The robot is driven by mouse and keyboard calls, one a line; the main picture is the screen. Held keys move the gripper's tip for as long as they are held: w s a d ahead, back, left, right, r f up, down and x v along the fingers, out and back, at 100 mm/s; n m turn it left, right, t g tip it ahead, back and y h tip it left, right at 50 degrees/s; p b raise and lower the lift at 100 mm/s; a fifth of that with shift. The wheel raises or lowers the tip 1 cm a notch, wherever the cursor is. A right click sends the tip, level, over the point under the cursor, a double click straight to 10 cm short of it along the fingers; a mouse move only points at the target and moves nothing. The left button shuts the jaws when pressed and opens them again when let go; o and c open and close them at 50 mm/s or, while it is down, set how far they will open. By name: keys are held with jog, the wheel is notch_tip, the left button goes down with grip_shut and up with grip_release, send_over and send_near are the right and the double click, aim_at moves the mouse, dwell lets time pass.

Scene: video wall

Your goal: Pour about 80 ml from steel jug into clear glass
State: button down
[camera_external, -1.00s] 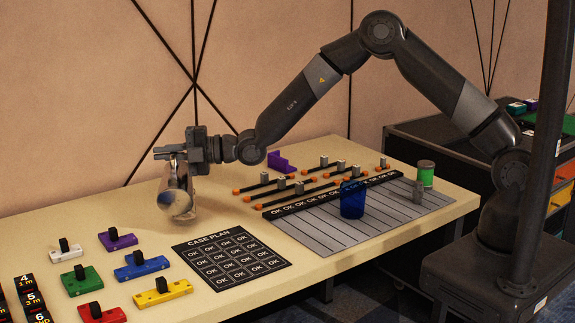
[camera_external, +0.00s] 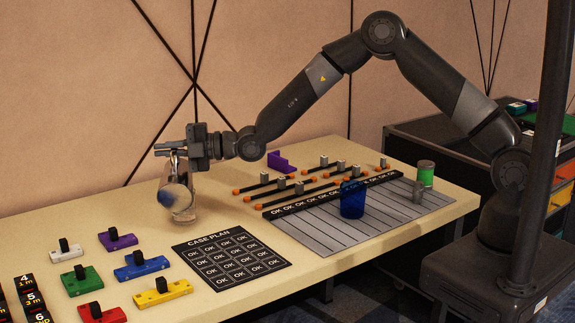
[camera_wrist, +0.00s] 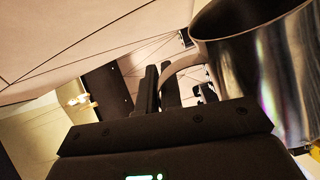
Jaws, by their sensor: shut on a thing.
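The steel jug (camera_external: 181,184) hangs tilted from my gripper (camera_external: 176,150), above the left part of the table. In the wrist view, the shiny jug (camera_wrist: 275,75) fills the right side, and its handle (camera_wrist: 183,64) runs to my fingers (camera_wrist: 160,88), which are shut on it. A blue patch shows at the jug's mouth in the external view; I cannot tell whether it is liquid or reflection. A clear glass (camera_external: 184,215) seems to stand on the table just below the jug, partly hidden by it. Its fill level cannot be made out.
A green container (camera_external: 425,174) and small grey block are farther right. Orange-tipped rods, a purple bracket (camera_external: 281,162), the case plan board (camera_external: 207,274) and several coloured blocks lie around on the table (camera_external: 140,208).

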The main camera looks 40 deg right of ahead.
aim_at(165, 182)
jog(key=shift+w+d+r+m+b, duration=0.15)
jog(key=shift+w+r+m+b, duration=0.05)
jog(key=shift+w+m+b, duration=0.15)
dwell(0.6)
jog(key=s+n, duration=0.1)
jog(key=s+a+f, duration=0.1)
jog(key=s+a+n, duration=0.1)
jog(key=shift+s+a+f+n, duration=0.15)
jog(key=shift+s+f+n, duration=0.15)
jog(key=shift+s+n, duration=0.1)
jog(key=shift+s+a+f+n, duration=0.15)
jog(key=shift+s+f+n, duration=0.1)
jog(key=shift+f+n, duration=0.2)
jog(key=shift+s+a+f+n, duration=0.3)
jog(key=shift+s+f+n, duration=0.3)
jog(key=shift+n, duration=0.2)
jog(key=shift+f, duration=0.1)
dwell(0.8)
